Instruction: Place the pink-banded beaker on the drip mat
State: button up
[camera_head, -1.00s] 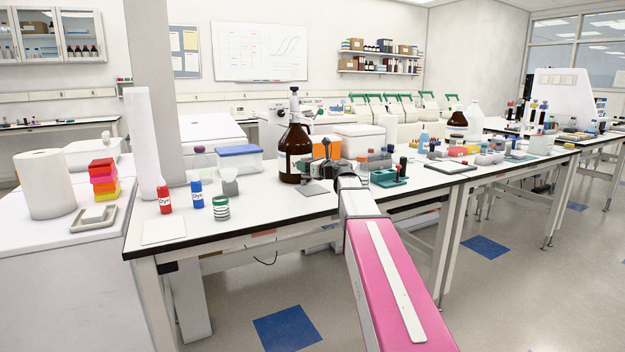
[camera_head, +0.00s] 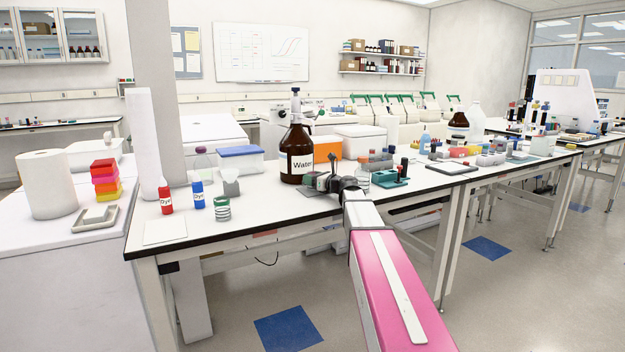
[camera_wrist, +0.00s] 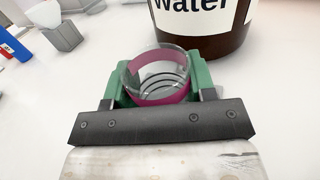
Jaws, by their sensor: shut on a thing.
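The pink-banded beaker (camera_wrist: 160,95) is clear glass with a pink band and sits upright between the green fingers of my gripper (camera_wrist: 160,76) in the wrist view. The fingers are shut on it from both sides. In the head view my gripper (camera_head: 318,182) is low over the bench, just in front of the brown Water bottle (camera_head: 296,163); the beaker is hard to make out there.
The Water bottle (camera_wrist: 205,28) stands close beyond the beaker. A green-banded beaker (camera_head: 222,208), a grey holder (camera_head: 231,187) and dye bottles (camera_head: 198,195) stand to the left. A white square (camera_head: 165,231) lies near the front left corner. A teal rack (camera_head: 389,178) is right.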

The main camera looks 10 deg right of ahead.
jog(key=shift+f, duration=0.15)
jog(key=o, duration=0.9)
jog(key=shift+s+d, duration=0.15)
jog(key=shift+s, duration=0.05)
jog(key=v, duration=1.1)
jog(key=shift+s+d, duration=0.2)
